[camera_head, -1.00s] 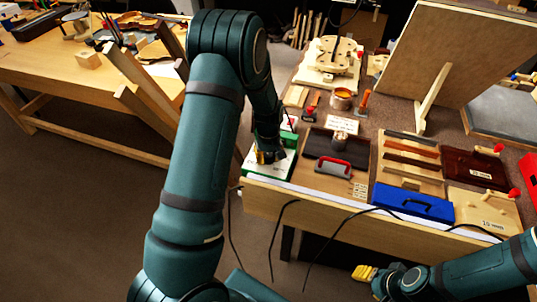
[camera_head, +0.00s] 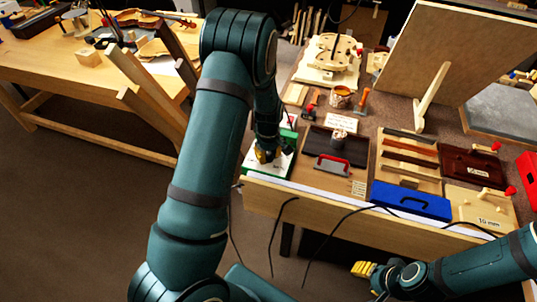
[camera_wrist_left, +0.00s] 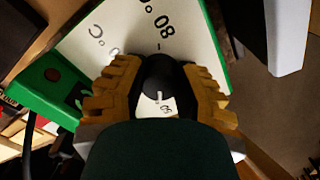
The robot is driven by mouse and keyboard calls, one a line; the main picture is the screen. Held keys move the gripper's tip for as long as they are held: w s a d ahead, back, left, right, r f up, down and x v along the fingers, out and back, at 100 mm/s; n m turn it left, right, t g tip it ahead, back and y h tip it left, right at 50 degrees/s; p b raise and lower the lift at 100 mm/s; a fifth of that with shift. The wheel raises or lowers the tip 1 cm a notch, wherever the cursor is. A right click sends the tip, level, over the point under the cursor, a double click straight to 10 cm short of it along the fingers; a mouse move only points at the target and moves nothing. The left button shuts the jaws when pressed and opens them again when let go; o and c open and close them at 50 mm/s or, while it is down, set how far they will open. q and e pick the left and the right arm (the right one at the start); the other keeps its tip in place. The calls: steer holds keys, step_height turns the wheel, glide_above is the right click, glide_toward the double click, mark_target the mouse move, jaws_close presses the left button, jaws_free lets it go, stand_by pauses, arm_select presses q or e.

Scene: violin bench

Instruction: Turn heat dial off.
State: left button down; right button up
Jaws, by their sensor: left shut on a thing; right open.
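The heat dial (camera_wrist_left: 158,74) is a black round knob on a white panel (camera_wrist_left: 108,28) with a green edge, marked with numbers such as 80. In the left wrist view my left gripper (camera_wrist_left: 158,85) has its two yellow fingers on either side of the dial, shut on it. In the head view the left gripper (camera_head: 265,156) is over the white and green box (camera_head: 262,170) at the bench's left front corner; the dial is hidden there. My right gripper (camera_head: 363,270) is open and empty in front of the bench, low at the right.
A red-handled tool (camera_head: 333,166) and a blue case (camera_head: 411,200) lie right of the box. A glue pot (camera_head: 340,97) and a violin mould (camera_head: 332,52) are further back. Black cables (camera_head: 274,235) hang at the front edge.

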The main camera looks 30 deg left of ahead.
mark_target(269, 154)
arm_select(q)
steer(key=c, duration=0.6)
jaws_free()
steer(key=shift+s+d+f, duration=0.1)
steer(key=shift+s, duration=0.05)
steer(key=shift+r, duration=0.45)
step_height(269, 154, up, 11)
steer(key=shift+r, duration=0.1)
